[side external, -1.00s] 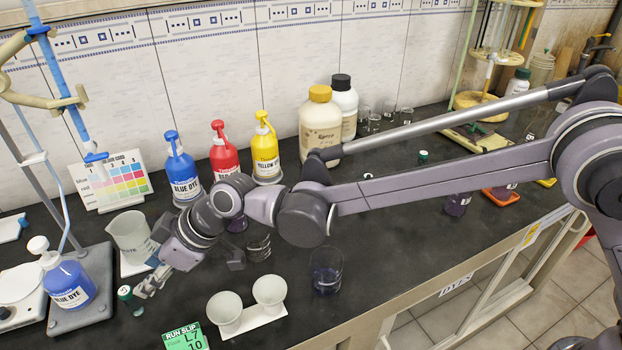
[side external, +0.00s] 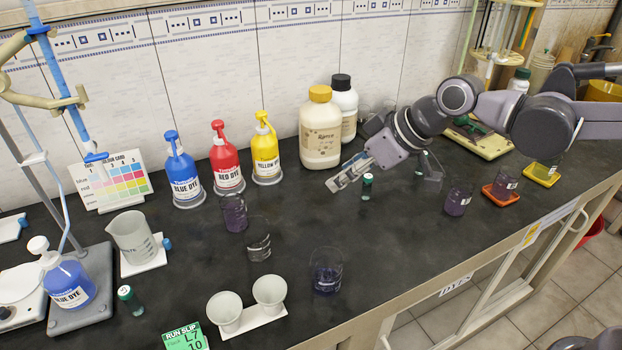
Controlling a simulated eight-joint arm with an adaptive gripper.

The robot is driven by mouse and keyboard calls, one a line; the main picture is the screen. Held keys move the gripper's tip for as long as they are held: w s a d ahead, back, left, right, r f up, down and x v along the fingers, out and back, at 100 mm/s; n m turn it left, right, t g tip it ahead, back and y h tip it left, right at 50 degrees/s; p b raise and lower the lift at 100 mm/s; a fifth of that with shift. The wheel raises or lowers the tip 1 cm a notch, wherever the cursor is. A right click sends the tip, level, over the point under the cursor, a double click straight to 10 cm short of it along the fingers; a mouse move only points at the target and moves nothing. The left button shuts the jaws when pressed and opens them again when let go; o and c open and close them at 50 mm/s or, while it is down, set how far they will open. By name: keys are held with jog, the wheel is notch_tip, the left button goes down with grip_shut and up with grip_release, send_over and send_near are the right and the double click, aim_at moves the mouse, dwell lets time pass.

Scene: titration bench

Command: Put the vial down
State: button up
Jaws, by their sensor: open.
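My gripper (side external: 338,182) is open and points left and down, in front of the large cream bottle. Its fingers show just left of and above the second vial. I cannot tell whether they touch it. Nothing shows between the fingertips.
Blue (side external: 184,177), red (side external: 226,168) and yellow (side external: 266,158) dye bottles stand along the wall. Beakers (side external: 326,277) and two white cups (side external: 269,292) stand at the front. The bench between the cups and the dye bottles is partly clear.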

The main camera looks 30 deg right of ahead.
jog(key=s+d+f+m+h, duration=0.2)
jog(key=s+d+m, duration=0.1)
jog(key=s+d, duration=0.4)
jog(key=s+d+f+m+h, duration=0.2)
jog(key=s+d, duration=0.5)
jog(key=d, duration=0.5)
jog(key=shift+d+f+m+t, duration=0.35)
jog(key=shift+f+m, duration=0.25)
jog(key=shift+f, duration=0.25)
jog(key=shift+o, duration=0.6)
